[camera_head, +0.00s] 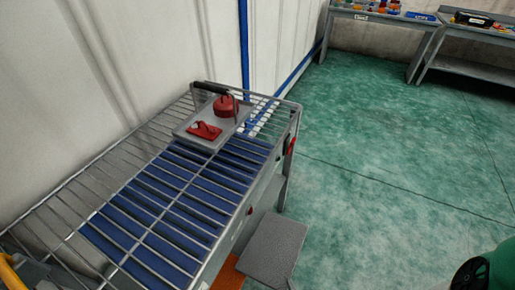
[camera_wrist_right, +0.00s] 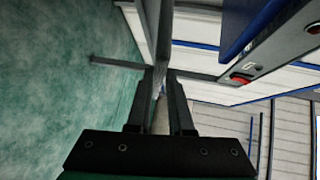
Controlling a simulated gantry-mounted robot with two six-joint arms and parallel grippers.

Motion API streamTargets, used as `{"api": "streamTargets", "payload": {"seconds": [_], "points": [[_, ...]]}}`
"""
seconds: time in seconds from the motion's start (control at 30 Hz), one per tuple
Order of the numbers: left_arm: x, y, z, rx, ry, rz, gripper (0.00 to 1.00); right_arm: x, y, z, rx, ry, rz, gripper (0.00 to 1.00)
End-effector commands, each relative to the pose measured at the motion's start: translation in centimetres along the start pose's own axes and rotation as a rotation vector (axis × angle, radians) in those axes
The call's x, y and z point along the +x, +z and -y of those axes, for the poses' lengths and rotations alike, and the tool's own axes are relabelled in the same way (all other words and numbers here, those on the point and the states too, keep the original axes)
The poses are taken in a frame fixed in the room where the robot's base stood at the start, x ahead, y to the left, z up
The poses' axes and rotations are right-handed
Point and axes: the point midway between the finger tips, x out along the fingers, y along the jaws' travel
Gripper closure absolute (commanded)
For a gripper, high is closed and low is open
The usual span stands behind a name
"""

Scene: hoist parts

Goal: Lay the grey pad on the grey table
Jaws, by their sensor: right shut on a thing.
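A flat dark-grey pad (camera_head: 273,248) shows at the bottom of the head view, beside the wire-topped rack. In the right wrist view my right gripper (camera_wrist_right: 160,82) has its two black fingers close together on a thin grey thing (camera_wrist_right: 165,40), seen edge-on, which looks like the pad. The gripper's fingertips do not show clearly in the head view. Two grey tables stand far off at the upper right, one at the back wall (camera_head: 428,26) and one at the edge (camera_head: 465,70). My left gripper is not in view.
The wire rack (camera_head: 125,155) has blue panels (camera_head: 160,215) beneath its bars. A grey tray (camera_head: 190,135) with a dark handle and red parts (camera_head: 226,106) sits on its far end. Green floor (camera_head: 390,150) lies open to the right. A red button (camera_wrist_right: 240,78) shows in the wrist view.

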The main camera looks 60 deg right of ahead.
Motion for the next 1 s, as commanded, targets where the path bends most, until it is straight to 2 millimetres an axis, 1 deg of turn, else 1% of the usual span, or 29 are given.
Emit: {"api": "streamTargets", "payload": {"seconds": [0.27, 0.7, 0.83, 1.0], "points": [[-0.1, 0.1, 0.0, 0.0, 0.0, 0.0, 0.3, 0.4, 0.0, -0.1, 0.001, -0.001, -0.003, 1.0], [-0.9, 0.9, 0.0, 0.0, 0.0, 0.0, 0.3, 4.4, -0.1, -0.7, 0.004, -0.001, -0.006, 1.0], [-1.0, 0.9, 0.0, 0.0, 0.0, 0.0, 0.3, 5.1, 0.0, -0.8, 0.003, -0.001, -0.003, 1.0], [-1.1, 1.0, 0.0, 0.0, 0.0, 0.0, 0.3, 5.3, 0.1, -0.8, 0.002, 0.0, 0.001, 1.0]]}}
